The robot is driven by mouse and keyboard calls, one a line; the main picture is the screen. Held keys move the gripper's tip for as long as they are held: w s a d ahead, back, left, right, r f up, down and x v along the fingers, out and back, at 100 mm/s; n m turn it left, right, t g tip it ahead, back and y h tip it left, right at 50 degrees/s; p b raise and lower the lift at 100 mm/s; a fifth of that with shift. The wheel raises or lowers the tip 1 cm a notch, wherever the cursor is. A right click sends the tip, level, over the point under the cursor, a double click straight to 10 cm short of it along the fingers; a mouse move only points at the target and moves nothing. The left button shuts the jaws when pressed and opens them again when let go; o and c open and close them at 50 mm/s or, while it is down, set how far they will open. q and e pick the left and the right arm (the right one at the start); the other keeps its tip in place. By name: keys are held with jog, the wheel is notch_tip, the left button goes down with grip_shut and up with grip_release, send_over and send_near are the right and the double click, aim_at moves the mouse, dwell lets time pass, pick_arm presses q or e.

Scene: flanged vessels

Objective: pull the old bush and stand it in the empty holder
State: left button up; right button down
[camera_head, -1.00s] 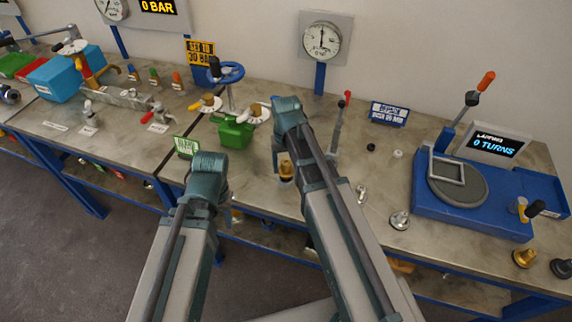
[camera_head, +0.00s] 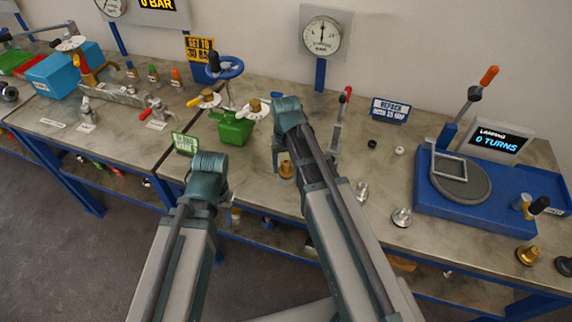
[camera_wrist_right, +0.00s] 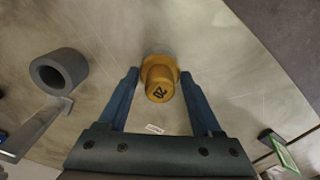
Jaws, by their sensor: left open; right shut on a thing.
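A brass-coloured bush (camera_head: 286,171) stands at the front of the bench in the head view, partly covered by my right arm. In the right wrist view the bush (camera_wrist_right: 160,84) has a round flange and a dark mark on its end. My right gripper (camera_wrist_right: 160,78) is shut on it, one blue finger on each side. A grey hollow cylinder (camera_wrist_right: 60,72) with an open top stands to its left; I cannot tell whether it is the empty holder. My left gripper (camera_head: 207,185) is open and empty at the bench's front edge, its fingers mostly hidden.
A green bin (camera_head: 235,127) and a blue handwheel (camera_head: 226,68) stand behind my grippers. A red-tipped lever (camera_head: 341,120) rises close to my right arm. Small flanged parts (camera_head: 402,217) stand to the right, before a blue lapping machine (camera_head: 470,205). A gauge (camera_head: 322,36) stands behind.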

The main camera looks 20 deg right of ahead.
aim_at(286, 162)
jog(key=shift+f+b, duration=0.45)
jog(key=shift+f, duration=0.15)
grip_release()
jog(key=shift+r, duration=0.15)
notch_tip(286, 162, up, 14)
jog(key=p, duration=1.4)
jog(key=s+a+f+n+b, duration=0.2)
jog(key=s+a+f+b, duration=0.1)
jog(key=s+a, duration=0.2)
jog(key=s+a+f+n+h+b, duration=0.1)
jog(key=s+a+f+n+b, duration=0.1)
jog(key=s+a, duration=0.3)
jog(key=s+f+b, duration=0.1)
jog(key=s, duration=0.3)
jog(key=shift+s+a+f+n, duration=0.2)
jog(key=shift+a+f+n, duration=0.05)
jog(key=shift+f+n, duration=0.05)
